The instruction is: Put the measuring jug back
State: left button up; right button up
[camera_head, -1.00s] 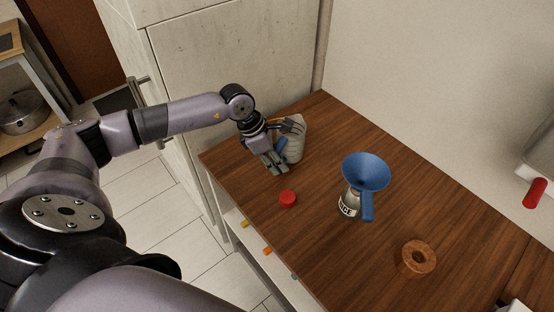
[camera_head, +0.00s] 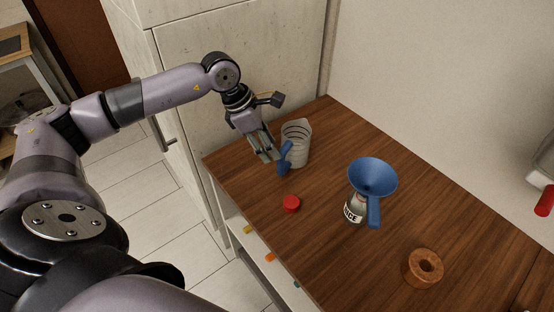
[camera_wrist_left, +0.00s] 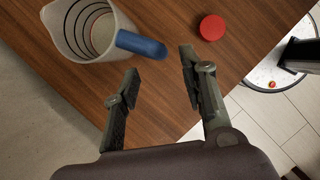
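The measuring jug (camera_head: 298,146) is translucent grey with dark measure lines and a blue handle. It stands upright on the wooden counter near its far left corner, and it also shows at the upper left of the left wrist view (camera_wrist_left: 75,35). My left gripper (camera_head: 270,157) is just left of the jug, near its blue handle. In the left wrist view the left gripper (camera_wrist_left: 160,68) is open, its fingers apart with nothing held between them. The handle's end lies just beyond the fingertips, apart from them as far as I can tell. My right gripper does not show.
A red cap (camera_head: 291,204) lies near the counter's (camera_head: 325,190) front edge. A blue funnel (camera_head: 372,175) sits on a labelled jar (camera_head: 354,208). A tall cabinet (camera_head: 235,60) stands behind the left end.

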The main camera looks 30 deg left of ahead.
pick_arm(q)
jog(key=v, duration=0.3)
jog(key=shift+a+r, duration=0.1)
jog(key=shift+r, duration=0.25)
jog(key=shift+s+f, duration=0.1)
jog(key=shift+s, duration=0.05)
